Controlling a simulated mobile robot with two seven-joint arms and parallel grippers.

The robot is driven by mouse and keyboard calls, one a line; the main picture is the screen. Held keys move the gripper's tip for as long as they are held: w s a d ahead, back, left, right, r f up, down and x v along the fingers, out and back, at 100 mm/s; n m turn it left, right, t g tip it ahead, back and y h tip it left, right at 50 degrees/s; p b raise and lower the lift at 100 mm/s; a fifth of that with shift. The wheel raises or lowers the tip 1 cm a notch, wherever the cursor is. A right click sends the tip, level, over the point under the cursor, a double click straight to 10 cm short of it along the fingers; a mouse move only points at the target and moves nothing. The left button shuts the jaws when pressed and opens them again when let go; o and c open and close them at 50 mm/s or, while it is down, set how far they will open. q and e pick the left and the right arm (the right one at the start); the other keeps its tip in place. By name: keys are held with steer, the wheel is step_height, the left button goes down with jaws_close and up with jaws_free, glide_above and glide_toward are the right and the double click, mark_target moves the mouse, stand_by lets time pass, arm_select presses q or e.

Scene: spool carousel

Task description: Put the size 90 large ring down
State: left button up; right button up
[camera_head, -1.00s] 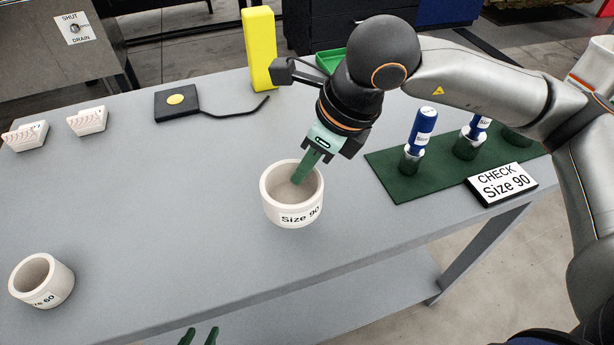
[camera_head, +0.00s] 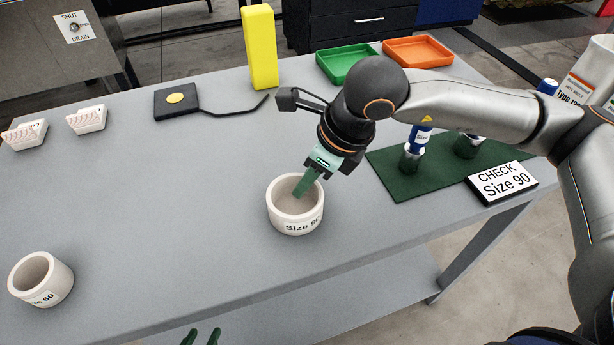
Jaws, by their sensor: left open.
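The size 90 large ring (camera_head: 296,222) is a cream, thick-walled ring near the middle of the grey table. It looks upright and at or very near the table top; a small gap beneath cannot be ruled out. My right gripper (camera_head: 304,186) reaches down to it from the upper right. One green finger shows inside the ring against its far right wall; the other finger is hidden. The gripper appears shut on that wall. My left gripper (camera_head: 200,337) shows only as two green fingertips, apart and empty, at the bottom edge below the table's front edge.
A size 60 ring (camera_head: 41,279) stands at the left. A green mat (camera_head: 394,184) with metal holders and a "CHECK Size 90" sign (camera_head: 502,183) lies right. A yellow block (camera_head: 260,48), black device (camera_head: 177,101), green tray (camera_head: 347,62) and orange tray (camera_head: 417,51) stand behind. The middle left is clear.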

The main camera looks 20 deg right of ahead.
steer(key=shift+o, duration=1.1)
steer(key=shift+r, duration=0.1)
steer(key=shift+r+p, duration=0.25)
steer(key=shift+p, duration=0.1)
steer(key=v, duration=1.1)
steer(key=shift+s+d+r, duration=0.15)
steer(key=shift+s+r, duration=0.05)
steer(key=shift+r, duration=0.1)
